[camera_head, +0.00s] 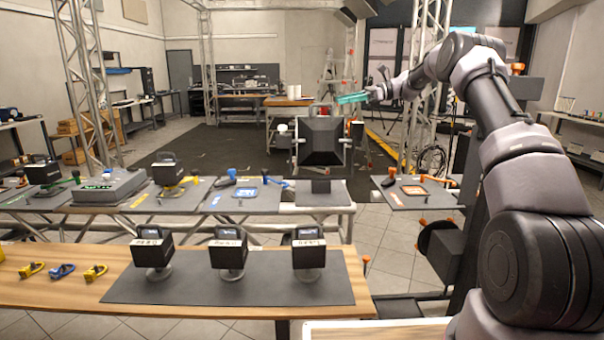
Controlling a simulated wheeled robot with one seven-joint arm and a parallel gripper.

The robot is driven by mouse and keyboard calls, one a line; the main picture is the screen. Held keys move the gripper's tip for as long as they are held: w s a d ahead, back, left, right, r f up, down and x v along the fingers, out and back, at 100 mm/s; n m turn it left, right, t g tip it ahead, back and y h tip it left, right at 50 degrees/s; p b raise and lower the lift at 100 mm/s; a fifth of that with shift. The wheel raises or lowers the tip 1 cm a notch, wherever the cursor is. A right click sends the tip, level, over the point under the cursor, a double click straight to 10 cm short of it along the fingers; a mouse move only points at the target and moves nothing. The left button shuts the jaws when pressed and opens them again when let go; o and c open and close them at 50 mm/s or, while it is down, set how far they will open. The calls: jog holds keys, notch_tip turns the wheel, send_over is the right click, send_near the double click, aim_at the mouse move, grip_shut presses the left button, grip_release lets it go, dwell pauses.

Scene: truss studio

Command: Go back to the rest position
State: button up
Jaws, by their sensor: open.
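My arm rises from the lower right of the head view and bends over to the left at the top. My gripper (376,90) is at its end, raised well above the tables, pointing left. The jaws are open. A flat teal piece (351,98) shows right beside the fingertips; I cannot tell whether it is part of my gripper or something behind it. No object is clearly held.
A wooden table (80,292) with a dark mat (190,289) bears three black boxes on stands. Behind it, a row of grey panels (235,203) holds tools. A black light box (320,140) stands below and left of my gripper. A truss post (422,70) stands close behind my arm.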

jog(key=s+r+n+t+h, duration=0.1)
jog(key=s+r+n+h, duration=0.3)
jog(key=s, duration=0.7)
jog(key=s+r+n+t+h, duration=0.2)
jog(key=s+r+h, duration=0.25)
jog(key=s, duration=0.65)
jog(key=s+d+f+n+t+h, duration=0.1)
jog(key=s+d+f+n, duration=0.1)
jog(key=s, duration=0.7)
jog(key=s+d+f+n+t+h, duration=0.1)
jog(key=s+d, duration=0.3)
jog(key=s, duration=0.5)
jog(key=s+d+f+n+t+h, duration=0.2)
jog(key=s+d+n+h, duration=0.1)
jog(key=s, duration=0.6)
jog(key=shift+d+f+n+t, duration=0.3)
jog(key=shift+d+n+t, duration=0.1)
jog(key=shift+d, duration=0.1)
jog(key=shift+a, duration=0.1)
